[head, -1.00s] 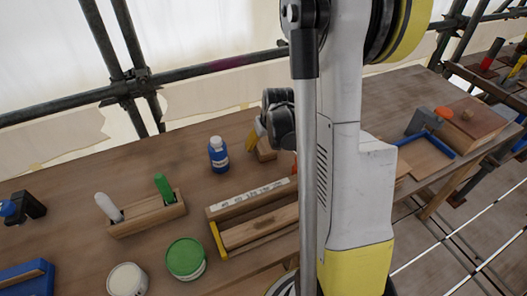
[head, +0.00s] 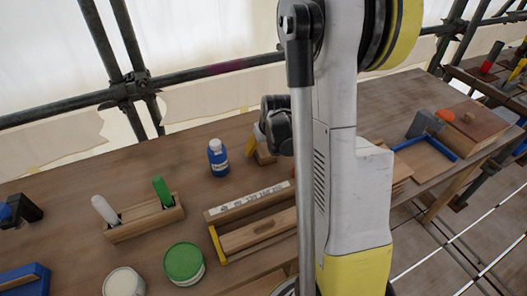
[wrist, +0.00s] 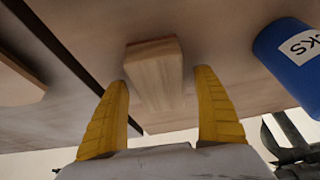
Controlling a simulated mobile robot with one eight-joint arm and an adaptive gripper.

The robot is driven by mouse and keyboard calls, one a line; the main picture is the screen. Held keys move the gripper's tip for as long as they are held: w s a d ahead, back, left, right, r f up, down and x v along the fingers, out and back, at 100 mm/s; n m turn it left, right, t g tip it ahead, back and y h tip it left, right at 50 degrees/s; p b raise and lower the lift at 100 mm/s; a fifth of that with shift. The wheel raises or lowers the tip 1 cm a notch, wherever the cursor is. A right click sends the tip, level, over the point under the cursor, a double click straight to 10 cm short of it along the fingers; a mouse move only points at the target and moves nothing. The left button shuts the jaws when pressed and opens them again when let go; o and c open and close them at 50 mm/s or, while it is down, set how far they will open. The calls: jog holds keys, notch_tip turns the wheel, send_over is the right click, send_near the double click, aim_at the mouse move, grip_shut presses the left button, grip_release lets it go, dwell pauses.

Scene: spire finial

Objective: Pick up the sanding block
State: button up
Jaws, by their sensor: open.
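A plain wooden block, which looks like the sanding block (wrist: 155,78), is on the bench in the wrist view. In the head view the block (head: 265,156) shows only in part behind my gripper. My gripper (wrist: 160,82) has its two yellow fingers apart, one on each side of the block, with visible space at both sides. In the head view my gripper (head: 256,150) is over the block, and one yellow finger shows left of it.
A blue bottle (head: 218,160) with a white cap stands left of my gripper; it shows in the wrist view (wrist: 297,65). A wooden tray (head: 252,203) with a numbered strip lies in front. A green-lidded tin (head: 184,262) and a holder (head: 146,219) are farther left.

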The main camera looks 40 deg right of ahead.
aim_at(264, 146)
jog(key=c, duration=1.3)
jog(key=shift+c, duration=0.2)
notch_tip(264, 146, up, 11)
jog(key=p, duration=0.5)
jog(key=shift+f, duration=0.2)
jog(key=o, duration=0.5)
jog(key=c, duration=0.3)
